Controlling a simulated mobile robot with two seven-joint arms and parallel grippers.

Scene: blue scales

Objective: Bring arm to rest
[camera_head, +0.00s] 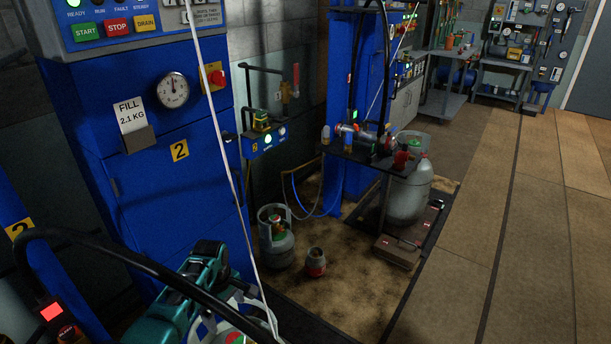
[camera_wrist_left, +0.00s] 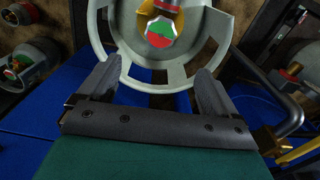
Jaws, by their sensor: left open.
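My left arm, teal, comes in at the bottom left of the head view; its gripper cannot be made out clearly there. In the left wrist view my left gripper (camera_wrist_left: 157,72) is open, with its two dark fingers apart and nothing held between them. Just beyond the fingertips is the pale ring-shaped collar of a gas cylinder (camera_wrist_left: 97,32), with a red and green valve top (camera_wrist_left: 161,32) inside it. I cannot tell whether the fingers touch the collar. The cylinder's valve top also shows at the bottom edge of the head view (camera_head: 235,338). My right gripper is not in view.
A blue cabinet (camera_head: 155,215) with a gauge stands close on the left. A grey cylinder (camera_head: 275,240) and a small one (camera_head: 316,263) stand on the stained floor. A black hose (camera_head: 110,246) arches across the lower left. The wooden floor (camera_head: 520,240) at right is clear.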

